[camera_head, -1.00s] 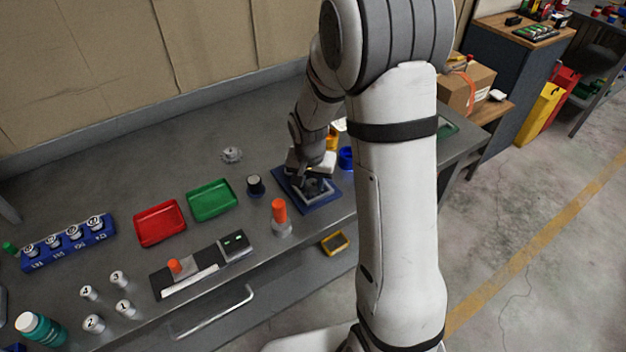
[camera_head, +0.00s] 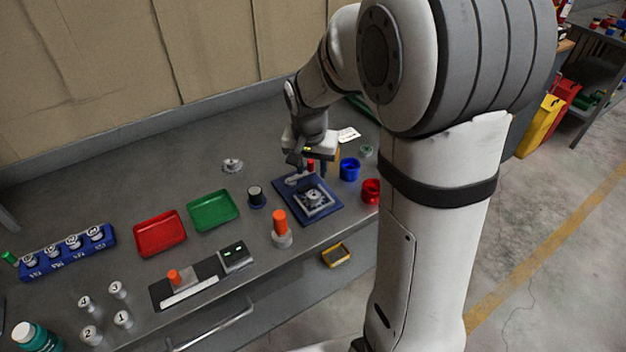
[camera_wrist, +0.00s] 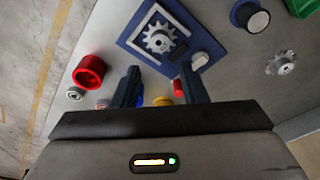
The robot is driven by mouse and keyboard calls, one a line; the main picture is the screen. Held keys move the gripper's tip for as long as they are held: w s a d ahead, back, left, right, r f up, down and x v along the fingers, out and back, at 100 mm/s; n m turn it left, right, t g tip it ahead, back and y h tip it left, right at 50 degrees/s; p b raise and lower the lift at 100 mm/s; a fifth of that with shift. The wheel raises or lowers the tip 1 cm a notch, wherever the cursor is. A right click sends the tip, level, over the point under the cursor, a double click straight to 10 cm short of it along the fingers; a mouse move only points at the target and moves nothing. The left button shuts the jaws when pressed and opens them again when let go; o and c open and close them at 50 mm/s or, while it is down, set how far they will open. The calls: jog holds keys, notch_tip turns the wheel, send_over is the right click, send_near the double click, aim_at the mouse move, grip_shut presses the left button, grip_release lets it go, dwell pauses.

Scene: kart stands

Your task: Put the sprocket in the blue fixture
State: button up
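The blue fixture (camera_head: 288,204) is a blue plate bearing a light square frame; it also shows in the wrist view (camera_wrist: 196,30). A grey toothed sprocket (camera_head: 313,197) lies inside the square frame and shows clearly in the wrist view (camera_wrist: 158,38). I cannot tell if it sits fully flat. A light rounded piece (camera_wrist: 199,60) is on the plate near one edge. My gripper (camera_head: 309,168) is above the fixture's far side, apart from the sprocket. In the wrist view its two fingers (camera_wrist: 158,72) are spread with nothing held. A second toothed part (camera_head: 232,165) lies on the table.
Green (camera_head: 213,211) and red (camera_head: 160,233) trays lie further left. The back of the table is mostly clear.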

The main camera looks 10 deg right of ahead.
jog(key=s+r+n, duration=0.2)
jog(key=s+r, duration=0.1)
jog(key=s, duration=0.7)
jog(key=s+d+r+n+t, duration=0.1)
jog(key=s+r+n, duration=0.2)
jog(key=s, duration=0.7)
jog(key=shift+r+y, duration=0.4)
jog(key=shift+r, duration=0.4)
jog(key=shift+w, duration=0.1)
